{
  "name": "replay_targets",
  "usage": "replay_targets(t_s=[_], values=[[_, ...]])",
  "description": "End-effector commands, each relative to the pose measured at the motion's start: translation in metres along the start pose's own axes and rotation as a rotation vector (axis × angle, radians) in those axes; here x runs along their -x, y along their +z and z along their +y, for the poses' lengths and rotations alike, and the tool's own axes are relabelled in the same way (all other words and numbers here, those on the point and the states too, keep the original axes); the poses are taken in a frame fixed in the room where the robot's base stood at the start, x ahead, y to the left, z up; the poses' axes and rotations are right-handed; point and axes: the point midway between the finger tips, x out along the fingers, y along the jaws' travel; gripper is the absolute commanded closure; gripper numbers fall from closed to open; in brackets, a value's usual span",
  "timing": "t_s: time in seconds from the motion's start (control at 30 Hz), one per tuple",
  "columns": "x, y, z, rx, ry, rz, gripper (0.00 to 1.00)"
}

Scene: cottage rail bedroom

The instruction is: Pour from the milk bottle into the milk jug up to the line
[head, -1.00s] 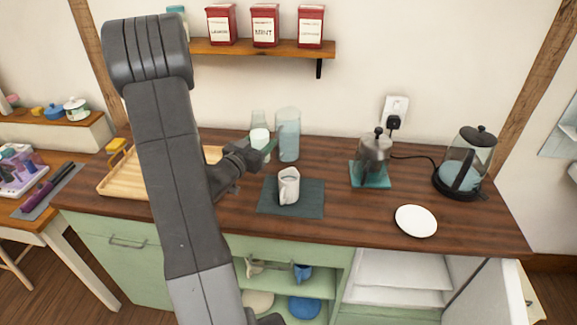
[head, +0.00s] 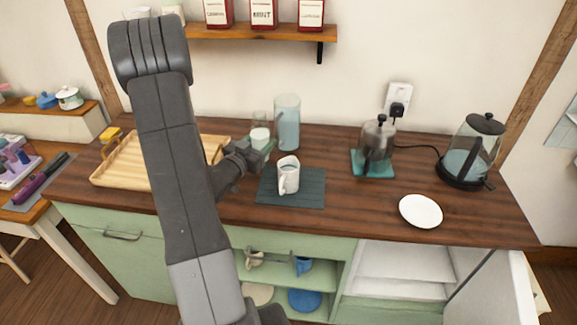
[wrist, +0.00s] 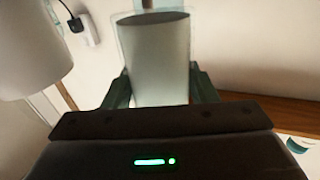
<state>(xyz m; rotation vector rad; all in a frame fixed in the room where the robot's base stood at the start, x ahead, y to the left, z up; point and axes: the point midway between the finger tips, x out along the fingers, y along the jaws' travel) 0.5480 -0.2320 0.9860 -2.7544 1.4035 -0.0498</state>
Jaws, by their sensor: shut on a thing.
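The milk bottle (head: 260,136) is clear glass with white milk in its lower part. My gripper (head: 266,149) is shut on it and holds it about upright, to the left of and behind the milk jug. In the wrist view the bottle (wrist: 160,65) fills the space between the fingers (wrist: 160,88). The milk jug (head: 288,177), white with a handle, stands upright on a dark mat (head: 308,194). A white surface at the left of the wrist view, probably the jug (wrist: 28,48), is cut off by the frame. The jug's line and its fill level cannot be made out.
A tall glass pitcher (head: 287,124) stands just behind the bottle. A wooden tray (head: 110,170) is at the left, partly behind my arm. A French press (head: 376,150), a kettle (head: 468,155) and a white plate (head: 420,211) are at the right. A shelf (head: 265,33) hangs above.

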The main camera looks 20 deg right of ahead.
Motion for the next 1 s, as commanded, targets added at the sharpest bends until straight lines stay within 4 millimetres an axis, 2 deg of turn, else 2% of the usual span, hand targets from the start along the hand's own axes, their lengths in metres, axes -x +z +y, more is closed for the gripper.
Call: replay_targets(t_s=[0.23, 0.73, 0.93, 1.0], values=[[0.000, 0.012, 0.001, -0.129, -0.001, 0.019, 0.85], [0.001, 0.007, 0.005, -0.452, -0.001, 0.061, 0.85], [0.001, 0.008, 0.009, -0.581, -0.002, 0.079, 0.85], [0.001, 0.016, 0.008, -0.625, -0.002, 0.084, 0.85]])
